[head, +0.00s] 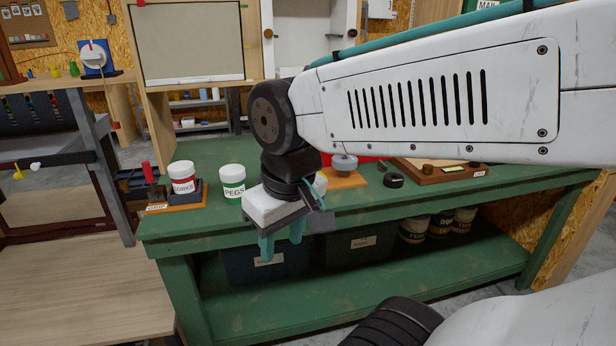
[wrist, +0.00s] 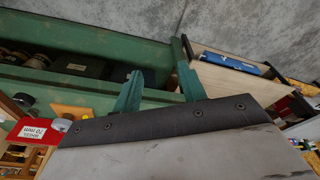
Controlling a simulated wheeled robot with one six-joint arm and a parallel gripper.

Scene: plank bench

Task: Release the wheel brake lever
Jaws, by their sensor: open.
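My gripper (head: 282,242) hangs in front of the green bench's front edge, teal fingers pointing down, apart and empty. In the wrist view the two fingers (wrist: 158,72) stand apart with nothing between them. No wheel brake lever can be told for certain. A white disc with a red piece (head: 94,58) stands on the wooden bench at far left. I cannot tell whether either is the lever.
The green bench (head: 215,215) carries a CORKS jar (head: 181,178), a PEGS jar (head: 232,181) and a wooden tray (head: 440,172) at right. Dark bins (head: 265,270) sit below. A red wheels box (wrist: 32,131) shows in the wrist view. My arm hides the bench's back right.

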